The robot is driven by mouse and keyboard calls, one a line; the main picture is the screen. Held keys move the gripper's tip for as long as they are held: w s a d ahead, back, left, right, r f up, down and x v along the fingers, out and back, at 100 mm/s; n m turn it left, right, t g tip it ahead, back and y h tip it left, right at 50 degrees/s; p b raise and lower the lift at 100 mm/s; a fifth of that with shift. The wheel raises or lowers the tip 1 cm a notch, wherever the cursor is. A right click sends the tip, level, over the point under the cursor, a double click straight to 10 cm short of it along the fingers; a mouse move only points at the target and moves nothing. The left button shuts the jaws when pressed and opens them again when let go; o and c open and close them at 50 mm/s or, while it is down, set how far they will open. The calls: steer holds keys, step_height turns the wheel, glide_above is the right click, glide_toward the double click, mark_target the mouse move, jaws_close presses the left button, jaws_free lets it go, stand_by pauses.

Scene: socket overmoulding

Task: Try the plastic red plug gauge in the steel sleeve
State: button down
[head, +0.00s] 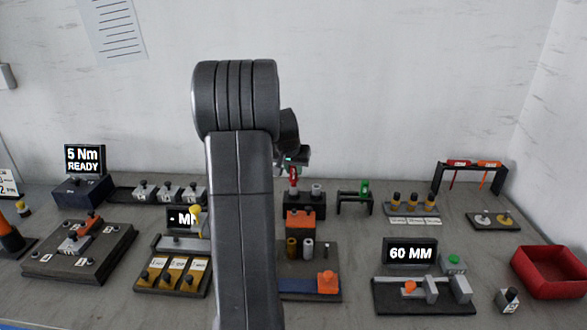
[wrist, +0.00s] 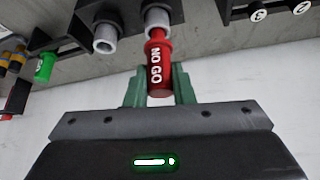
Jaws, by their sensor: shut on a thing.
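My gripper (wrist: 159,88) is shut on the red plug gauge (wrist: 158,65), marked NO GO. The gauge also shows in the head view (head: 293,174), upright above a black block (head: 305,212). Two grey sleeves stand on this block. The gauge's tip meets or slightly enters one sleeve (wrist: 157,17); I cannot tell how deep. The other sleeve (wrist: 104,38) is empty, with its bore open; it stands to the right in the head view (head: 316,189). Both look metallic grey. My arm hides much of the gripper in the head view.
A small black stand (head: 354,202) holds a green gauge (head: 364,188) to the right. In front, a board (head: 333,262) carries brass and grey cylinders. A 60 MM display (head: 410,252) and a red bin (head: 549,270) are at right. Several fixtures fill the left.

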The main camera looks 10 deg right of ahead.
steer(key=shift+f+b, duration=0.6)
steer(key=shift+f, duration=0.25)
stand_by(0.6)
steer(key=shift+r, duration=0.2)
stand_by(0.7)
steer(key=shift+r+p, duration=1.2)
steer(key=shift+r, duration=0.4)
steer(key=shift+r, duration=0.2)
steer(key=shift+r+p, duration=1.75)
steer(key=shift+r, duration=0.65)
steer(key=shift+f, duration=0.1)
